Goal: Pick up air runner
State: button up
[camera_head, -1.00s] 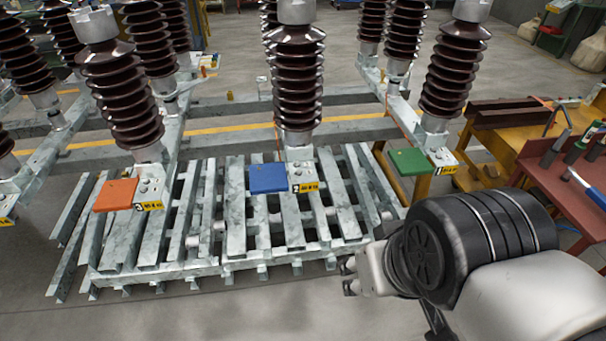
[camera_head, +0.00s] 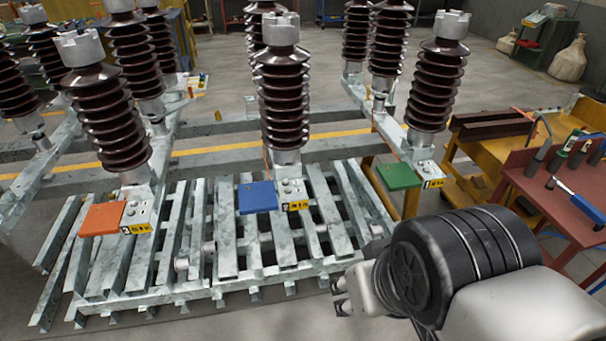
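No thing in view can be told for certain as the air runner. Several tools lie on the red table at the right. One is a long tool with a blue handle (camera_head: 581,208); dark cylindrical tools (camera_head: 557,159) and green-topped tools (camera_head: 573,141) stand or lie behind it. My gripper (camera_head: 340,296) is at the lower middle, in front of the metal rack and well left of the red table. Its two dark fingertips show apart with nothing between them. My wrist and arm hide part of the floor and the rack's right end.
The red table (camera_head: 520,172) stands at the right, beside a yellow bench (camera_head: 478,150). A galvanised steel rack (camera_head: 150,293) with tall brown insulators (camera_head: 284,100) fills the left and middle. Orange (camera_head: 101,218), blue (camera_head: 257,197) and green (camera_head: 399,176) plates stick out from it.

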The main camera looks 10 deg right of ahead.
aim_at(590, 210)
jog(key=z, duration=2.15)
jog(key=u, duration=0.45)
jog(key=i+l+u, duration=0.65)
jog(key=l, duration=0.4)
jog(key=i+l+u, duration=0.4)
jog(key=l, duration=0.45)
jog(key=i+l, duration=0.15)
jog(key=l, duration=0.2)
jog(key=i+l, duration=0.1)
jog(key=l, duration=0.25)
jog(key=i+l, duration=0.15)
jog(key=l, duration=0.2)
jog(key=i+l, duration=0.1)
jog(key=l, duration=0.2)
jog(key=i+l, duration=0.15)
jog(key=l, duration=0.2)
jog(key=u, duration=0.05)
